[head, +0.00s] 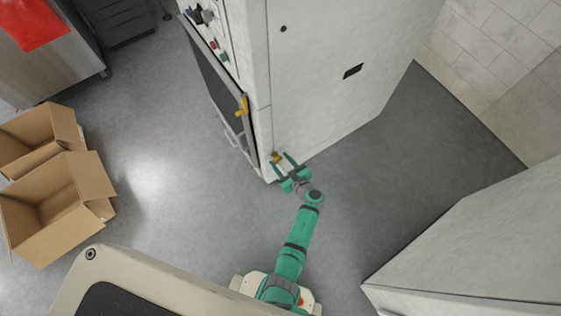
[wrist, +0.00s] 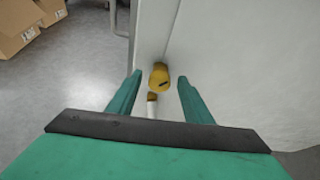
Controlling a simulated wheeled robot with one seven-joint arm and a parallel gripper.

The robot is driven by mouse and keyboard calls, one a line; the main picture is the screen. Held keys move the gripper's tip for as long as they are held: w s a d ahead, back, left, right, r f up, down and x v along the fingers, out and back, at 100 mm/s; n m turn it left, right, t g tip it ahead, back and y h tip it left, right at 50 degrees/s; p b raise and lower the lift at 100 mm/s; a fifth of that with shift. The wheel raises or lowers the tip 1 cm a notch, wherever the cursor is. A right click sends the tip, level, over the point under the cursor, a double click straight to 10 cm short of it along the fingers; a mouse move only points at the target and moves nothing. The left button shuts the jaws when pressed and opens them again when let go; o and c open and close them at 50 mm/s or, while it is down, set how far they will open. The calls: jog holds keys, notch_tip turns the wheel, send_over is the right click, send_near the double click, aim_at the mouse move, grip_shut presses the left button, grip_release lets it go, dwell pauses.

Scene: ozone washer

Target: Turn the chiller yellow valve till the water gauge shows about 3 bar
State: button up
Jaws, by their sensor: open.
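A small yellow valve (head: 276,157) sits low on the side of the tall white cabinet, near its front edge. My gripper (head: 282,161) is open beside it, with its two green fingers pointing at the cabinet. In the wrist view the yellow valve (wrist: 159,77) lies between and slightly beyond the two fingertips (wrist: 158,77). A short brass and white fitting (wrist: 151,104) shows just below it. I cannot tell whether a finger touches the valve. No water gauge can be made out in either view.
The white cabinet (head: 320,90) has a dark door with a yellow handle (head: 242,106) on its front. Open cardboard boxes (head: 60,200) stand at the left. Another white cabinet (head: 480,240) stands at the lower right. Grey floor (head: 400,170) is free between the cabinets.

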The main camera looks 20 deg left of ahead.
jog(key=shift+a, duration=0.1)
jog(key=shift+c, duration=0.7)
jog(key=c, duration=0.9)
jog(key=shift+g, duration=0.3)
jog(key=m, duration=0.1)
jog(key=m+g+y, duration=0.1)
jog(key=m+y, duration=0.1)
jog(key=m, duration=0.1)
jog(key=shift+w+f+g, duration=0.15)
jog(key=shift+w+g, duration=0.1)
jog(key=shift+g, duration=0.15)
jog(key=m, duration=0.1)
jog(key=m+y, duration=0.1)
jog(key=m+g, duration=0.1)
jog(key=shift+w+d+f+m+y, duration=0.15)
jog(key=shift+d+m+y, duration=0.1)
jog(key=shift+m+y, duration=0.15)
jog(key=shift+m+g+y, duration=0.3)
jog(key=shift+m, duration=0.1)
jog(key=o, duration=1)
jog(key=shift+o, duration=0.2)
